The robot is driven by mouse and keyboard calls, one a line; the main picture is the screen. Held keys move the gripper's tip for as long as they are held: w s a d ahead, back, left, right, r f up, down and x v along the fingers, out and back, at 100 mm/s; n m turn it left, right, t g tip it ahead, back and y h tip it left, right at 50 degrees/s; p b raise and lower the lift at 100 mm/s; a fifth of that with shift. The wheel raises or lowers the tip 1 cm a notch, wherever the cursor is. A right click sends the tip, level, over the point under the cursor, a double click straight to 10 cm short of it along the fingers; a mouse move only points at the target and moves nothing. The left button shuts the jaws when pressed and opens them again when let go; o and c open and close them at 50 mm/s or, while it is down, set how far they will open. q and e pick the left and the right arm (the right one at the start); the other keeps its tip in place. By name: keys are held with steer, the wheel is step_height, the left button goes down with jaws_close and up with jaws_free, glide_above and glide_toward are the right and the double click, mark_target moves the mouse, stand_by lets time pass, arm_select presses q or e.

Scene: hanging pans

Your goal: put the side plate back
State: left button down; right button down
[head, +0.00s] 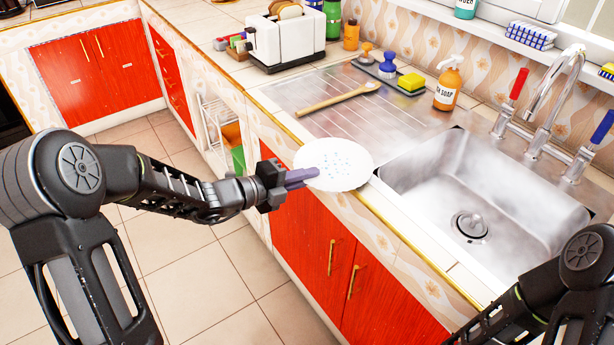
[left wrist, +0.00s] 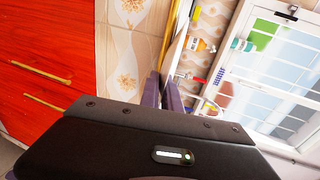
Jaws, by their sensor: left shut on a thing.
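A white side plate (head: 338,166) with small blue marks shows in the head view, over the front edge of the counter by the sink's left side. My left gripper (head: 302,177) is shut on the plate's near-left rim. In the left wrist view the plate shows edge-on as a thin light strip (left wrist: 177,45) between the fingers of the gripper (left wrist: 161,92). I cannot tell whether the plate touches the counter. My right arm shows at the lower right of the head view; its gripper is out of the frame.
The steel sink (head: 420,165) with its tap (head: 548,100) lies right of the plate. A wooden spoon (head: 338,98) lies on the drainer (head: 310,112). A toaster (head: 284,40), an orange soap bottle (head: 447,88) and a yellow sponge (head: 411,82) stand behind. Red cupboards (head: 330,255) are below.

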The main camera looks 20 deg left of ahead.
arm_select(q)
steer(key=c, duration=2)
jaws_free()
steer(key=shift+f, duration=0.1)
steer(key=o, duration=0.4)
steer(key=shift+s+a+r, duration=0.25)
steer(key=shift+s+a, duration=0.05)
steer(key=p+v, duration=0.1)
steer(key=v, duration=1)
steer(key=shift+f, duration=0.1)
